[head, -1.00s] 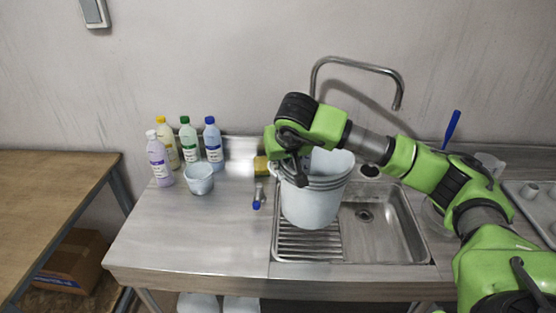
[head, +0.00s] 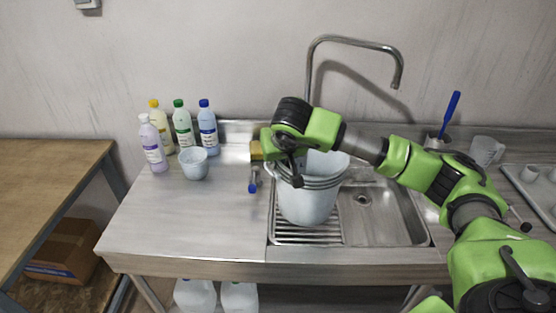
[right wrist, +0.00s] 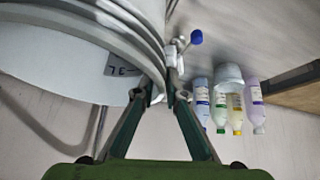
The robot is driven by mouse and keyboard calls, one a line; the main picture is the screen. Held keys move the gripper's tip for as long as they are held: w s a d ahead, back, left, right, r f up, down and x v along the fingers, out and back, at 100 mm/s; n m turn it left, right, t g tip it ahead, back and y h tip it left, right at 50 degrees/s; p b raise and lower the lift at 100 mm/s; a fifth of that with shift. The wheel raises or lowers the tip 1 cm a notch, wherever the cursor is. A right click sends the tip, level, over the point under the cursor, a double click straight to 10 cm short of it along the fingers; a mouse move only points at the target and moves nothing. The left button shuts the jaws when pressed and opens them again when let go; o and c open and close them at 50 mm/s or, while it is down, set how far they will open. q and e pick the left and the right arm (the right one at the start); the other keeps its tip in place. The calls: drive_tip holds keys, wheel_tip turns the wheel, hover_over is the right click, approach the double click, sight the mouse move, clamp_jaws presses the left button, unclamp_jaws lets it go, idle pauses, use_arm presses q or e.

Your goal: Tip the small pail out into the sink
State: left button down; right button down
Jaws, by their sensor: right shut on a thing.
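A white pail (head: 308,203) with ridges under its rim is held over the left, ribbed part of the steel sink (head: 400,243). It looks about upright. My right gripper (head: 297,178) is shut on its rim at the left side. In the right wrist view the fingers (right wrist: 160,88) pinch the wall of the pail (right wrist: 75,65), and a dark printed mark shows on it. I cannot tell whether its base touches the sink. The pail's contents are hidden. A smaller white tub (head: 194,165) stands on the counter to the left. My left gripper is out of view.
Several bottles (head: 184,127) stand behind and beside the tub. A blue-ended brush (head: 252,183) and a yellow sponge (head: 256,150) lie left of the pail. The tap (head: 352,40) arches behind the sink. A clear jug (head: 486,150) stands at right. The front left counter is clear.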

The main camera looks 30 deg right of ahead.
drive_tip(key=shift+w, duration=0.1)
idle(0.3)
drive_tip(key=c, duration=2)
unclamp_jaws()
drive_tip(key=shift+s, duration=0.2)
